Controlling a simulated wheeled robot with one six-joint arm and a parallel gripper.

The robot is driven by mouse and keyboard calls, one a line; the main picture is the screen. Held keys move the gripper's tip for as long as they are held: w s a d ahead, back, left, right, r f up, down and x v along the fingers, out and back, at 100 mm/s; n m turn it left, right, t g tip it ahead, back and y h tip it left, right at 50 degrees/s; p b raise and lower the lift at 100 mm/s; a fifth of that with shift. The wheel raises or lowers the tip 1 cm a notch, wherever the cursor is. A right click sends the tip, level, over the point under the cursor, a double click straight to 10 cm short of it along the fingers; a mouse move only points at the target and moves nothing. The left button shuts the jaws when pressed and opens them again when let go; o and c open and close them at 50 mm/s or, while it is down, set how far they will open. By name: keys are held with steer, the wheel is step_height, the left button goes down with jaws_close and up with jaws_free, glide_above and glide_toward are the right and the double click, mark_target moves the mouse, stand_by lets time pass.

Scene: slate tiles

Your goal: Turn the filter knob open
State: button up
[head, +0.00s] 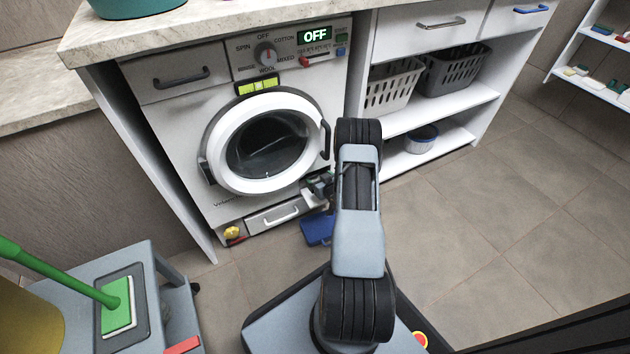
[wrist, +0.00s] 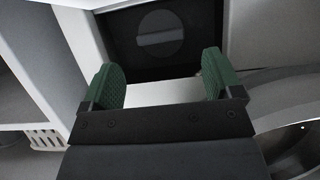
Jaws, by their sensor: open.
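In the wrist view the filter knob (wrist: 160,38) is a round grey disc with a lighter raised bar across it. The bar looks nearly level in that picture. The knob sits in a dark square recess (wrist: 207,62) low on the white washing machine (head: 177,127). My gripper (wrist: 163,78) is open, with its two green fingers apart and nothing between them. The knob shows beyond the gap between the fingertips, and the fingers do not touch it. In the head view my gripper (head: 319,186) is at the machine's lower right, and the knob is hidden there.
The round door (head: 216,152) is closed above the recess. A drawer with a handle (head: 277,216) is beside it. A blue tray (head: 317,229) lies on the floor below. A shelf unit (head: 441,102) stands close at right. Tiled floor at right is clear.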

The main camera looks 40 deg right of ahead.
mark_target(312, 176)
steer(key=shift+b+x, duration=0.6)
steer(key=shift+x, duration=1.3)
steer(key=shift+a, duration=0.1)
steer(key=shift+c, duration=0.4)
steer(key=c, duration=0.8)
steer(key=shift+c, duration=0.2)
steer(key=n+h, duration=0.1)
steer(key=n, duration=0.1)
steer(key=n+h, duration=0.1)
steer(key=n, duration=0.1)
steer(key=shift+a+f+h, duration=0.1)
steer(key=shift+a+h, duration=0.25)
steer(key=shift+h, duration=0.05)
steer(key=shift+a+f+n+h, duration=0.1)
steer(key=shift+n+h, duration=0.4)
steer(key=shift+n, duration=0.3)
steer(key=shift+a+f+n+h, duration=0.1)
steer(key=shift+n+h, duration=0.4)
steer(key=shift+n, duration=0.3)
